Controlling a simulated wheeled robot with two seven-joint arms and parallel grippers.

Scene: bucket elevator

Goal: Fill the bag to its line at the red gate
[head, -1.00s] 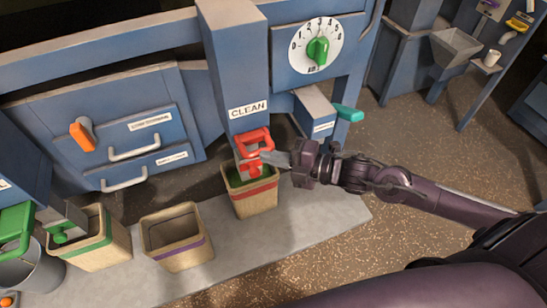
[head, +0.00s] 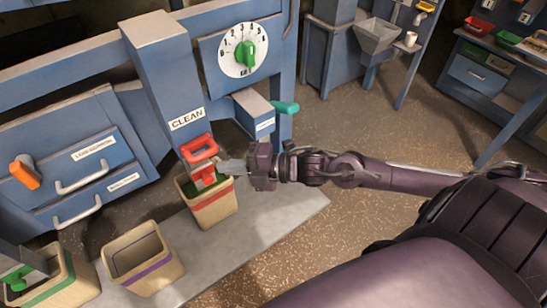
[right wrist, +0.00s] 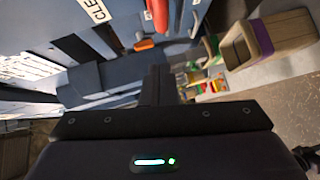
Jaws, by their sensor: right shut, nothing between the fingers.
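The red gate (head: 199,151) sits at the foot of the blue chute marked CLEAN, its red loop handle above a red lower part. The red-banded bag (head: 211,207) stands upright directly under it. Something dark green shows inside its mouth; the fill line and level cannot be made out. My right gripper (head: 228,166) is shut and empty, just right of the gate and above the bag's right rim. In the right wrist view the shut fingers (right wrist: 158,85) point toward the blue machine, with a red part of the gate (right wrist: 160,14) at the top. My left gripper is out of view.
An empty-looking purple-banded bag (head: 143,260) and a green-banded bag (head: 60,280) stand to the left. A dial with a green knob (head: 246,54) and a teal handle (head: 285,107) are right of the chute. Floor on the right is open.

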